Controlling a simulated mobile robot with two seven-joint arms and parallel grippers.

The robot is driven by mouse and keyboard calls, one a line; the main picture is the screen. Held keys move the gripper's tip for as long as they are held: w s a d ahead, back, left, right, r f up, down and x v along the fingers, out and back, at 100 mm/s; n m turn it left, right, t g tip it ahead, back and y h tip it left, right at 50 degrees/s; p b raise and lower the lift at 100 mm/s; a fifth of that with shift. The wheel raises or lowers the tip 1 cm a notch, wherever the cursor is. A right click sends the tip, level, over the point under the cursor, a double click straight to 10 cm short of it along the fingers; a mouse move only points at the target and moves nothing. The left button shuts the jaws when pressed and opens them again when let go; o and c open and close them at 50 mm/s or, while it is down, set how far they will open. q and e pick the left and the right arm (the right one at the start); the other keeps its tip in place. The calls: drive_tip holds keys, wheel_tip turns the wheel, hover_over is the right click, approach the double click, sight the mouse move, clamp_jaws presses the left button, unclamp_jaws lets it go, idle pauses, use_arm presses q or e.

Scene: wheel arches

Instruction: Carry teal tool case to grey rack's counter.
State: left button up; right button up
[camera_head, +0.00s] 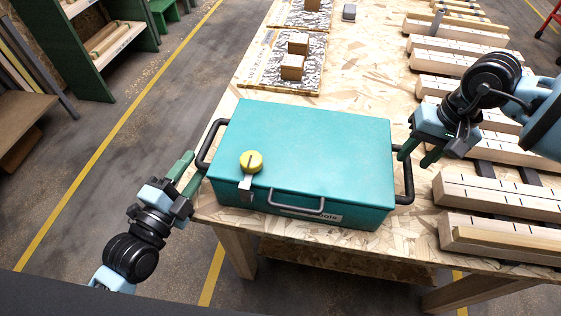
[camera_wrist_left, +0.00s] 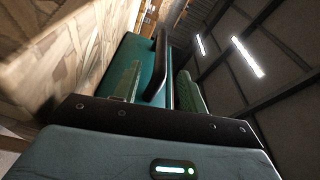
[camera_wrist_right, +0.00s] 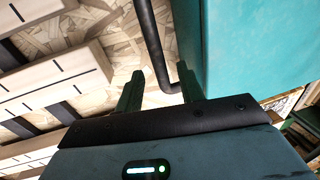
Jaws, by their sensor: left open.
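The teal tool case (camera_head: 310,150) lies flat and shut on the wooden workbench, with a black handle at each end and a grey handle on its front. My left gripper (camera_head: 188,172) is open at the case's left handle (camera_head: 209,143). In the left wrist view that handle (camera_wrist_left: 159,65) stands between the parted fingers. My right gripper (camera_head: 416,156) is open at the right handle (camera_head: 408,180). In the right wrist view that handle (camera_wrist_right: 152,45) runs down between the fingertips, with a gap on both sides. I cannot make out a grey rack.
A yellow round object (camera_head: 251,161) sits on the case near its front edge. Wooden beams (camera_head: 490,195) lie in rows right of the case. Foil-covered panels with small wooden blocks (camera_head: 292,66) lie behind it. A green shelf (camera_head: 100,50) stands at upper left, beyond open floor.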

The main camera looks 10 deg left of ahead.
sight(410, 163)
use_arm(q)
drive_tip(key=shift+x, duration=3.15)
use_arm(e)
drive_tip(key=shift+a+f, duration=0.2)
drive_tip(key=shift+f, duration=0.8)
drive_tip(key=shift+a+f, duration=0.15)
drive_tip(key=shift+f, duration=0.85)
use_arm(q)
clamp_jaws()
use_arm(e)
clamp_jaws()
